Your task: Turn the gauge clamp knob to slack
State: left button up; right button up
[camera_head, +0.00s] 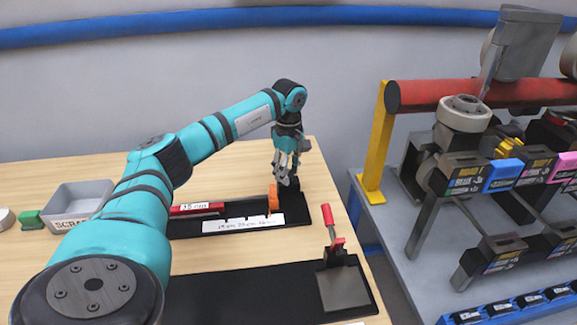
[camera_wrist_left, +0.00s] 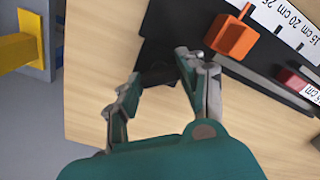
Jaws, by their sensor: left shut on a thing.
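The length gauge is a black base (camera_head: 240,207) on the wooden table, with a white scale strip (camera_head: 243,223) marked in centimetres and an orange block (camera_head: 273,198) standing on it. The strip (camera_wrist_left: 285,25) and orange block (camera_wrist_left: 231,37) also show in the left wrist view. My left gripper (camera_head: 287,168) points down at the gauge's right end, just beyond the orange block. Its fingers are closed around a small dark knob (camera_wrist_left: 158,73), seen between the fingertips in the left wrist view. The fingers partly cover the knob, and its turn angle cannot be read. My right gripper is not in view.
A red piece labelled 15 cm (camera_head: 196,209) lies along the gauge. A red-handled toggle clamp (camera_head: 333,238) stands on a black plate in front. A grey scrap bin (camera_head: 78,202) is at left. A grey bench with machinery (camera_head: 400,225) stands right, across a gap.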

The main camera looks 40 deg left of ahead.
pick_arm(q)
jog(key=n+p, duration=0.2)
jog(key=n, duration=0.4)
jog(key=shift+r, duration=0.1)
jog(key=n+p, duration=0.2)
jog(key=n, duration=0.4)
jog(key=shift+n, duration=0.4)
jog(key=n+p, duration=0.1)
jog(key=n, duration=0.2)
jog(key=shift+n, duration=0.3)
jog(key=n+p, duration=0.1)
jog(key=n, duration=0.2)
jog(key=shift+n, duration=0.4)
jog(key=n+p, duration=0.1)
jog(key=n, duration=0.5)
jog(key=shift+p, duration=0.35)
jog(key=o, duration=1.2)
jog(key=shift+c, duration=0.2)
